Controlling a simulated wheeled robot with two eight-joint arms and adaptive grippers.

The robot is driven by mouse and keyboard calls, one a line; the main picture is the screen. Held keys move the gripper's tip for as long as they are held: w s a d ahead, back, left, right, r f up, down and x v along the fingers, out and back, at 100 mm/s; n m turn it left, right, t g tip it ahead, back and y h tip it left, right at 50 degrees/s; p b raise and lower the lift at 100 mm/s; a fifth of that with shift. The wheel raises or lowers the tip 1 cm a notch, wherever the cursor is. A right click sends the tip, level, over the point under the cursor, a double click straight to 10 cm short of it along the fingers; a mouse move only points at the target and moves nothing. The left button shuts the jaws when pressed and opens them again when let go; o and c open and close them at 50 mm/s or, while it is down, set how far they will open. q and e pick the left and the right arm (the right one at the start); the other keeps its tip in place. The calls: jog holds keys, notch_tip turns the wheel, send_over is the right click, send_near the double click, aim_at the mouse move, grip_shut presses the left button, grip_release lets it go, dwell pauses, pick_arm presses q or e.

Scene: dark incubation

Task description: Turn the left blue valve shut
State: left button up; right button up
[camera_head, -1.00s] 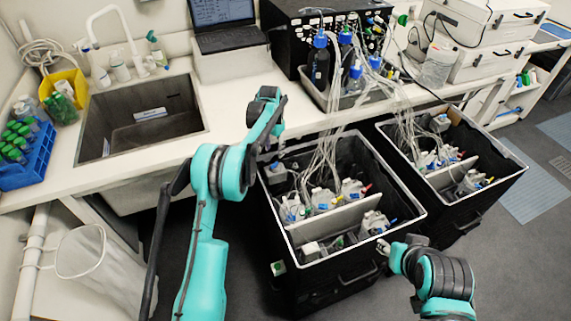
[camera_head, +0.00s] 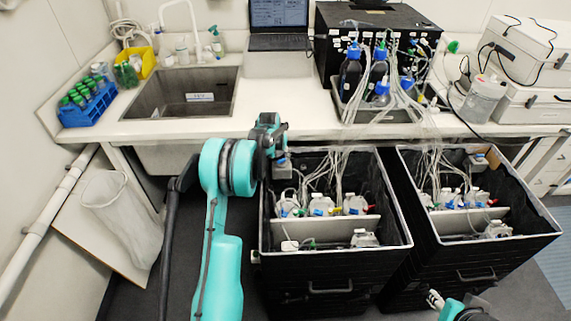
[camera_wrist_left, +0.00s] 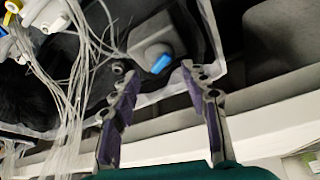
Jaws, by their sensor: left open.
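The blue valve (camera_wrist_left: 161,63) is a small blue handle on a grey block (camera_wrist_left: 153,38) inside the back left corner of the left black bin (camera_head: 335,284). In the head view the block shows just below my left gripper (camera_head: 274,146). In the left wrist view my left gripper (camera_wrist_left: 158,76) is open, with its two fingers apart on either side of the blue handle in the picture. I see no clear contact, and the gap in depth is hard to judge. My right gripper (camera_head: 435,299) is at the bottom edge, partly cut off, and its jaws are unclear.
Thin clear tubes (camera_head: 338,170) hang into the bin close to the valve. The white bench edge (camera_head: 330,138) runs just behind it. A second black bin (camera_head: 490,262) stands to the right. A sink (camera_head: 180,95) and a blue tube rack (camera_head: 88,106) are at the left.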

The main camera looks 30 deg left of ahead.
aim_at(281, 161)
pick_arm(q)
jog(key=b+x, duration=0.1)
jog(key=x, duration=0.4)
jog(key=shift+w+f, duration=0.1)
jog(key=shift+f, duration=0.2)
